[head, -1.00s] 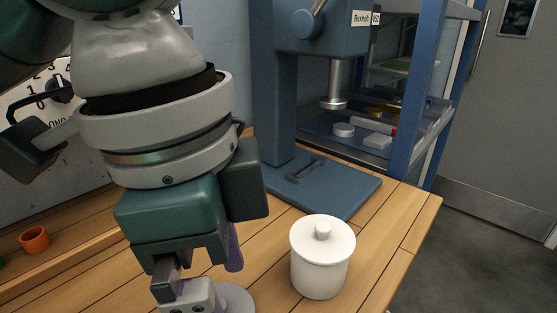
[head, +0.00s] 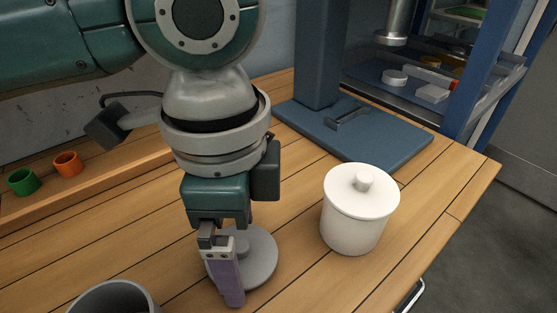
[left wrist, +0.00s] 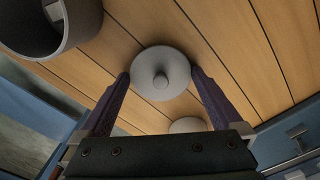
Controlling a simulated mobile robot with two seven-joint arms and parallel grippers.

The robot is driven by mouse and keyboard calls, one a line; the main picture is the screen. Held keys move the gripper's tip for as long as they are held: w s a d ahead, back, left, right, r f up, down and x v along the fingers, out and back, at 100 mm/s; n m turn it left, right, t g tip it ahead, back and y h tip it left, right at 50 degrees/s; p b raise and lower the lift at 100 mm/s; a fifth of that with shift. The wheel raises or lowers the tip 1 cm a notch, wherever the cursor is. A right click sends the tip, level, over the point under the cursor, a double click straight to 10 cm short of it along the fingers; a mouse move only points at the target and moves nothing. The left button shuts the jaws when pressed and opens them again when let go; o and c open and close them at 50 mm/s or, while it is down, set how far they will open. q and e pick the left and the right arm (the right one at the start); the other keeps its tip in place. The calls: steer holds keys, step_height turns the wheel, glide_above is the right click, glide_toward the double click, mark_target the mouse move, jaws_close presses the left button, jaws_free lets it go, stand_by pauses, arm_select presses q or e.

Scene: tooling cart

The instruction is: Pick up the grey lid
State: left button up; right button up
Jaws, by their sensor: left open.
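The grey lid (head: 262,262) is a flat disc with a round knob, lying on the wooden top, partly hidden behind my left gripper (head: 236,277). In the left wrist view the lid (left wrist: 171,60) shows whole, knob towards the camera. My left gripper (left wrist: 160,77) is open and empty, pointing down, its two purple fingers on either side of the lid's disc in that view. I cannot tell how high the fingertips are above the wood. My right gripper is in neither view.
A white lidded jar (head: 352,222) stands right of the lid. A grey open pot (head: 112,293) stands at the front left, also in the wrist view (left wrist: 68,38). Green (head: 24,182) and orange (head: 67,164) cups sit at the back left. A blue press base (head: 375,140) stands behind.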

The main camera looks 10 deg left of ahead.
arm_select(q)
steer(key=shift+c, duration=0.4)
steer(key=c, duration=0.8)
steer(key=shift+c, duration=0.2)
steer(key=shift+r, duration=0.1)
